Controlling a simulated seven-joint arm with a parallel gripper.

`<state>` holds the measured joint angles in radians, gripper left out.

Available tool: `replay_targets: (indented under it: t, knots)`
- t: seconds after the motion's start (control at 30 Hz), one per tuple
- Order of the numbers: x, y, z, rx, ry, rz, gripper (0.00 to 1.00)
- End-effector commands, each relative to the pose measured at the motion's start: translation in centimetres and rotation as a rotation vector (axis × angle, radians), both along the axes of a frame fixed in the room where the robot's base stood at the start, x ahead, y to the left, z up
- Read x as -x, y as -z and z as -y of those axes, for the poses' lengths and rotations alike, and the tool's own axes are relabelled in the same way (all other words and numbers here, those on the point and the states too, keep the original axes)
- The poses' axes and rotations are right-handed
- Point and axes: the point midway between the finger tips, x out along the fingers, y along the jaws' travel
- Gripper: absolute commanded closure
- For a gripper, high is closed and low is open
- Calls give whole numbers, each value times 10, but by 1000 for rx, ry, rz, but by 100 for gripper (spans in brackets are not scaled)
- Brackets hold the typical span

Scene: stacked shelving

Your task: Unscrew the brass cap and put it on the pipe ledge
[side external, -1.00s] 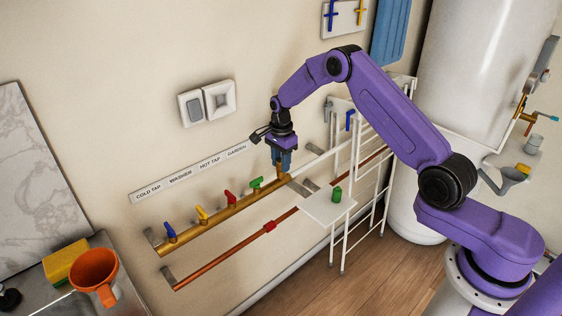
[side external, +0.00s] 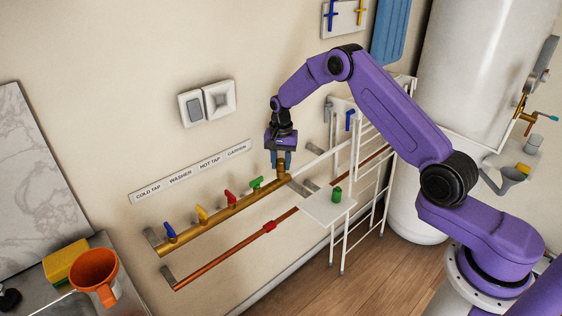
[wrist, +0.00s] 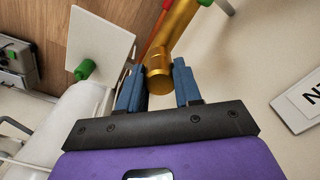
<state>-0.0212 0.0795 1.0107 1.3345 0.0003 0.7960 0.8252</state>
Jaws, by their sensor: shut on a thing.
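The brass cap (wrist: 159,83) sits at the right-hand end of the brass pipe (side external: 225,213). It is between my two blue fingers in the wrist view. My gripper (side external: 281,162) points down over that pipe end and is shut on the cap; the fingers cover most of the cap in the side view. A flat white ledge (side external: 318,208) stands out beside the pipes, to the right of and below my gripper; it also shows at upper left in the wrist view (wrist: 98,32).
A small green object (side external: 337,194) stands on the ledge's right part. Blue, yellow, red and green tap handles (side external: 230,197) line the brass pipe. A copper pipe (side external: 225,253) runs below it. A white wire rack (side external: 365,200) is right of the ledge.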

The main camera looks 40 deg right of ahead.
Motion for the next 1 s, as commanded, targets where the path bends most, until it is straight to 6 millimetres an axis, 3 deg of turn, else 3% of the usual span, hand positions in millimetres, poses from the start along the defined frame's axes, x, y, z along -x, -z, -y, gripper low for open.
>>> replay_targets:
  t: [0.4,0.73,0.77,1.0]
  knots:
    - [1,1,1,1,-455,-3,93]
    - [1,2,1,0,-501,-4,93]
    - [1,2,1,0,-500,-4,57]
    - [1,1,1,-1,-499,-2,54]
